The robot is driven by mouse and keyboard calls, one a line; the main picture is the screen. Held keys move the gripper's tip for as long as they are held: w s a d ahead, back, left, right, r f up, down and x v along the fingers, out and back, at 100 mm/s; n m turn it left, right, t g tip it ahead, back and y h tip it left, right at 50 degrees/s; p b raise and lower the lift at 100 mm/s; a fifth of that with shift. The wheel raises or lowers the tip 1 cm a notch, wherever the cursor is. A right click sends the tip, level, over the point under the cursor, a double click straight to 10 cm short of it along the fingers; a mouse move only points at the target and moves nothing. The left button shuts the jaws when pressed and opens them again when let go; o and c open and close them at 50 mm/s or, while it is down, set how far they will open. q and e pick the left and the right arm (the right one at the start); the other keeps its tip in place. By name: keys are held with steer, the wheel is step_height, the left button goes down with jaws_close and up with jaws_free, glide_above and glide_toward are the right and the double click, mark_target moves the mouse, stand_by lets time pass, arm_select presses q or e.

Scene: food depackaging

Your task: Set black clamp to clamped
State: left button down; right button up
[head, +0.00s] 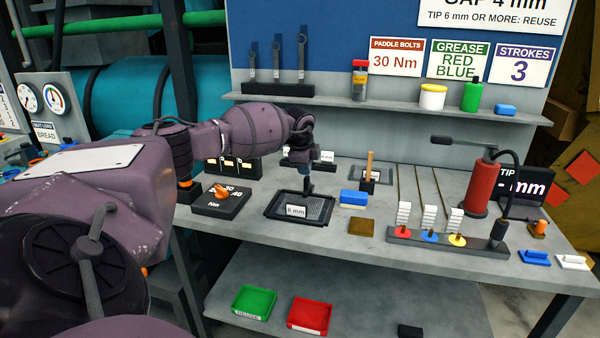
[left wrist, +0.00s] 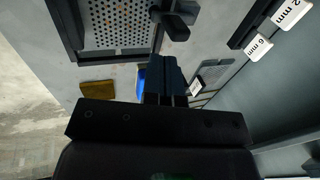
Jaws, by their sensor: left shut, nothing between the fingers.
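A black perforated tray (head: 272,210) lies on the bench with a "6 mm" tag at its front; it also shows at the top of the left wrist view (left wrist: 75,45). A black part with a knob-like handle (left wrist: 174,20), which looks like the black clamp, stands by the tray's edge in the left wrist view. I cannot tell whether it is clamped. My left gripper (head: 307,190) points down over the far part of the tray. Its fingers (left wrist: 167,75) are shut and empty, just short of the black part in the picture. My right gripper is not in view.
A blue block (head: 353,198) and a brown plate (head: 361,227) lie right of the tray. A black box with an orange knob (head: 221,190) stands to its left. A red cylinder pump (head: 482,188) stands farther right. Green (head: 254,302) and red (head: 309,315) bins sit below.

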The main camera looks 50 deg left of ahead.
arm_select(q)
steer(key=s+d+r, duration=0.3)
steer(key=s+d, duration=0.1)
steer(key=s, duration=0.3)
steer(key=shift+s, duration=0.3)
